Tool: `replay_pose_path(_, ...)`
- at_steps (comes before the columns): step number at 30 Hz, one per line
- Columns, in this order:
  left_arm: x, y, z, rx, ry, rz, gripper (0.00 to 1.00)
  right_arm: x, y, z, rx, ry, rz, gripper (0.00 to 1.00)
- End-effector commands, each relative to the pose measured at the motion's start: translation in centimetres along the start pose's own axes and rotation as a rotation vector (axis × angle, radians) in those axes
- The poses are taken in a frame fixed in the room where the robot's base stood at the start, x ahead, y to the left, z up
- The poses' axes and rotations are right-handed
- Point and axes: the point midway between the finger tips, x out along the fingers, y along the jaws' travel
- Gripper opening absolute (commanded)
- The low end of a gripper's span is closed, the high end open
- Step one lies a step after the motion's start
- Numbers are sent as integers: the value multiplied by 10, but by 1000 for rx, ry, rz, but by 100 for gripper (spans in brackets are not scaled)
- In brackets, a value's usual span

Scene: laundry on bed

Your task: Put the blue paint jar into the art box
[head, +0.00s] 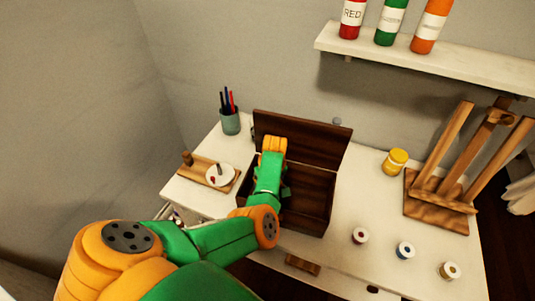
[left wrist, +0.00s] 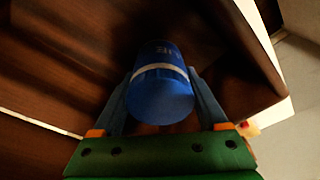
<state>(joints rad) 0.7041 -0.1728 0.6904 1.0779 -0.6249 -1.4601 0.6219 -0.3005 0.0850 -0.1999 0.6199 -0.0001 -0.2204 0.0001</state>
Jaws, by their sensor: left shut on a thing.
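The art box (head: 322,143) is a dark brown wooden box with its lid raised, on the white desk in the head view. My left arm reaches over it, and my left gripper (left wrist: 160,88) is shut on the blue paint jar (left wrist: 160,95), one finger on each side. The jar has a pale band and lettering. In the left wrist view, dark wood of the box (left wrist: 60,60) surrounds the jar. My arm hides the jar in the head view, and I cannot tell whether it touches the box floor. My right gripper is not in view.
A yellow jar (head: 396,161) and a wooden easel (head: 437,210) stand right of the box. Small jars (head: 405,250) line the desk's front right. A pen cup (head: 230,121) and a wooden palette board (head: 205,171) are at left. A shelf (head: 430,60) holds paint bottles.

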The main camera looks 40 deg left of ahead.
Motion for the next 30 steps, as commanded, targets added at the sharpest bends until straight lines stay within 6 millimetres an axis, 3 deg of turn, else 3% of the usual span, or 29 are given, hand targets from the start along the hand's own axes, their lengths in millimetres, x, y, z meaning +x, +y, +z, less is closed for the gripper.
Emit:
replay_pose_path(1, 0, 0, 0, 0, 0, 0, 84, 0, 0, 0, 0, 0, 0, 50)
replay_pose_path(3, 0, 0, 0, 0, 0, 0, 100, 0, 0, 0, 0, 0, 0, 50)
replay_pose_path(10, -1, 0, 0, 0, 1, 0, 100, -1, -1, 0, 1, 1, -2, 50)
replay_pose_path(13, -12, 0, -2, -2, 2, 1, 100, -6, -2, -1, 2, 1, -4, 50)
replay_pose_path(24, -96, 1, -1, -1, 3, 3, 100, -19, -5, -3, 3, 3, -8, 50)
replay_pose_path(30, -121, 0, -1, 0, 2, 0, 100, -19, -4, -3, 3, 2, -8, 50)
